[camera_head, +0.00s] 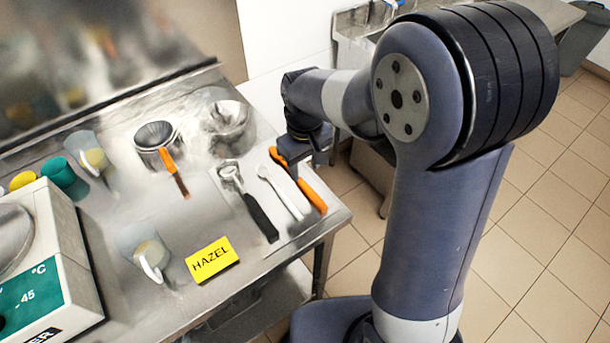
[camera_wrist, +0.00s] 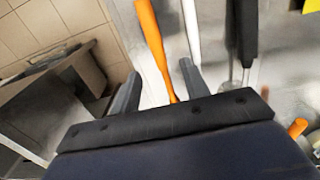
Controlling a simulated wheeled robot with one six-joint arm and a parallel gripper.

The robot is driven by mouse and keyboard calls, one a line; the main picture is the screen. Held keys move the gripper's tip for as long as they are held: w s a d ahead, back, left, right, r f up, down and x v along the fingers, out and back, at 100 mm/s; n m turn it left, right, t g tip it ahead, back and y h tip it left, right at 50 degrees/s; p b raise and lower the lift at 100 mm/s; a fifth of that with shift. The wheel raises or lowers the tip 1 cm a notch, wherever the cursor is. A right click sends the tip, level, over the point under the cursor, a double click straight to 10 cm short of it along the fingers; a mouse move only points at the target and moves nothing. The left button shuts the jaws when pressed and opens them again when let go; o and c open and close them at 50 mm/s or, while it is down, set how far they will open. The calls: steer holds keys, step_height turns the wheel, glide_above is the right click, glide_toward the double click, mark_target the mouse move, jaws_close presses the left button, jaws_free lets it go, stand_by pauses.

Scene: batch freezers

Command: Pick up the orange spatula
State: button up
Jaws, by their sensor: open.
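The orange spatula (camera_head: 312,195) lies near the right edge of the metal counter, with its handle toward the front. My gripper (camera_head: 300,152) is over its far part and hides some of it in the head view. In the wrist view, the orange spatula (camera_wrist: 152,32) runs down between my two open fingers (camera_wrist: 159,70), with its narrow part nearer the palm. The fingers look apart from it, and the gap in height is hard to tell.
A white spatula (camera_head: 280,192) lies close beside it, then a black-handled scoop (camera_head: 262,217). A pan with another orange handle (camera_head: 174,174) stands farther left. A yellow HAZEL sign (camera_head: 211,260), a clear jug (camera_head: 146,252) and a white machine (camera_head: 62,265) are also on the counter.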

mark_target(308, 188)
steer(key=f, duration=0.5)
steer(key=f+p, duration=0.1)
steer(key=f, duration=0.1)
steer(key=shift+s+d+f, duration=0.15)
steer(key=shift+d+f, duration=0.1)
steer(key=shift+d, duration=0.15)
jaws_close()
